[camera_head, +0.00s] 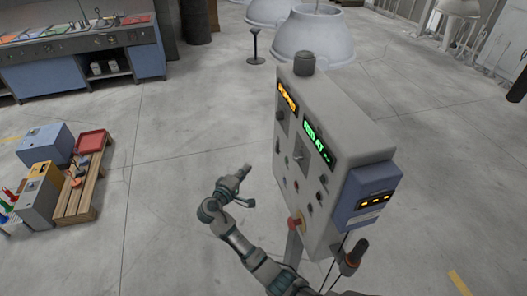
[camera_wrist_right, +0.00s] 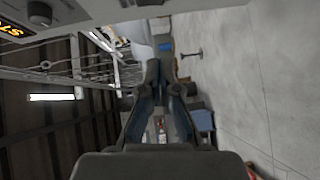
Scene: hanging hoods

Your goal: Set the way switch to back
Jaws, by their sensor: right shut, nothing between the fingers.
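The grey control box (camera_head: 345,125) stands right of centre in the head view, its panel facing left. Small switches and knobs sit on the panel, including a small lever (camera_head: 298,157) below the green display. I cannot tell which one is the way switch. My right gripper (camera_head: 246,172) is left of the panel, apart from it, shut and empty. In the right wrist view its closed fingers (camera_wrist_right: 163,66) point away from the camera. A box edge with a dark knob (camera_wrist_right: 40,13) shows at the top left there. My left gripper is not in view.
A red button (camera_head: 296,222) sticks out low on the panel, close to my right arm. A blue unit (camera_head: 368,192) and a dark handle (camera_head: 354,256) are at the box's right side. A pallet (camera_head: 83,183) with boxes lies left. Floor between is clear.

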